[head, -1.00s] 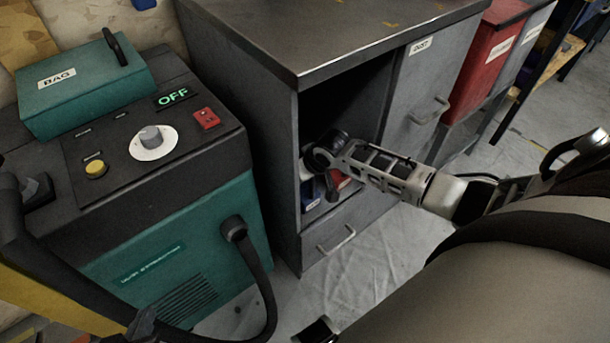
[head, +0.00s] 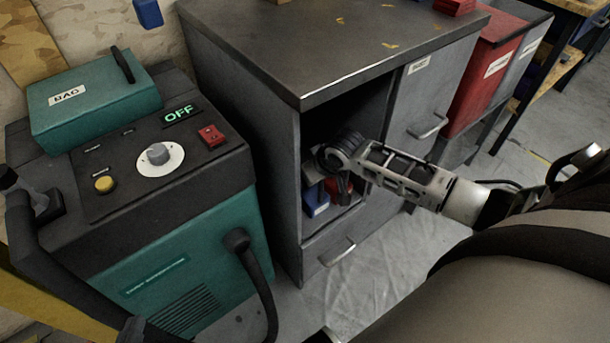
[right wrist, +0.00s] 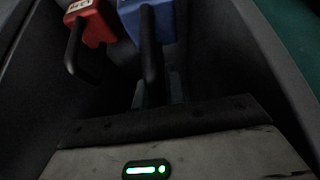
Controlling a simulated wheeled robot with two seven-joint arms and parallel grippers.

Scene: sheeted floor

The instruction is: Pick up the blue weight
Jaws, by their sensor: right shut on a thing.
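The blue weight (head: 316,203) stands low in the open compartment of the grey cabinet. In the right wrist view, the blue weight (right wrist: 168,20) is at the top with its black handle running down toward my right gripper (right wrist: 152,95). The gripper is shut on that handle, though the dark view half hides the contact. In the head view the right arm reaches into the compartment from the right, and its fingers are mostly hidden. Only a bit of my left gripper (head: 322,337) shows at the bottom edge; its jaws cannot be read.
A red weight (right wrist: 92,24) with a black handle stands close beside the blue one. The compartment walls and the top of the cabinet (head: 330,40) surround my right wrist. A teal machine (head: 190,255) with a hose stands at left. Floor in front is clear.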

